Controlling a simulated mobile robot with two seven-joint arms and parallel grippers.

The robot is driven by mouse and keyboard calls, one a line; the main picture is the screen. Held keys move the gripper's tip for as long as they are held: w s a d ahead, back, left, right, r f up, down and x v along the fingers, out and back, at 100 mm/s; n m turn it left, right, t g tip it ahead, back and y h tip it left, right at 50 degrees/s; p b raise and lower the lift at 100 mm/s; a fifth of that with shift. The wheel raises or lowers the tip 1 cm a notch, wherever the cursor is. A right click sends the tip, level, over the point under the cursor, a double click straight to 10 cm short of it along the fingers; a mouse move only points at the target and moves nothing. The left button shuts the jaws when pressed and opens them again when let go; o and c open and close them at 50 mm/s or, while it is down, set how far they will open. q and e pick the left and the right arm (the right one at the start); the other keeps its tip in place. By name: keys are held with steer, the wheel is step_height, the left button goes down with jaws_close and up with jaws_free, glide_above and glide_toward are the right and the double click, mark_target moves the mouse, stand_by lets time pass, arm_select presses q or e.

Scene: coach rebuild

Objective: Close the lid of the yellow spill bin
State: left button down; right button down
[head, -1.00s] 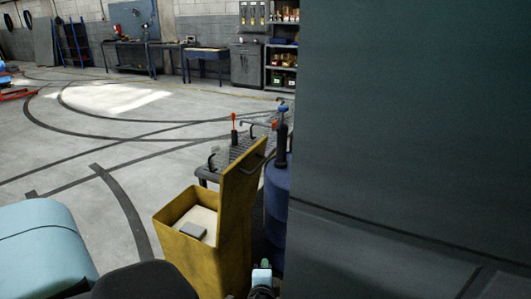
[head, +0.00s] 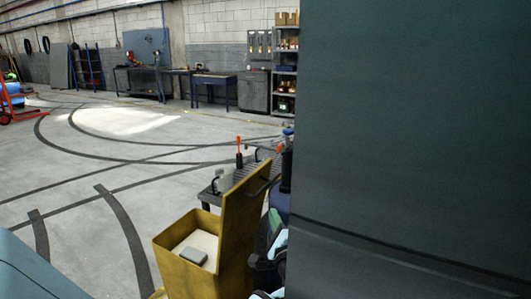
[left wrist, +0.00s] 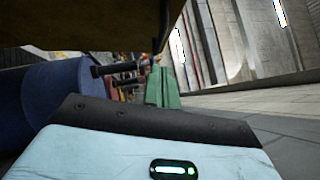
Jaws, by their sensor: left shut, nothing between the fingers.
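The yellow spill bin (head: 190,270) stands at the bottom centre of the head view. Its lid (head: 243,215) is open and stands up, leaning a little, along the bin's right side. Pale filling and a small grey block (head: 194,256) show inside the bin. My left gripper (head: 258,263) is shut and empty, just right of the bin and below the raised lid; whether it touches is unclear. In the left wrist view a dark yellow-brown surface (left wrist: 90,20), probably the bin or its lid, hangs close overhead. My right gripper is not in view.
A large dark green panel (head: 410,150) fills the right of the head view. A blue drum (left wrist: 60,95) stands close by in the left wrist view. A grey slatted table (head: 228,182) stands behind the bin. The floor to the left is open.

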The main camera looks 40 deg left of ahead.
arm_select(q)
steer(key=x, duration=0.8)
steer(key=shift+a, duration=0.15)
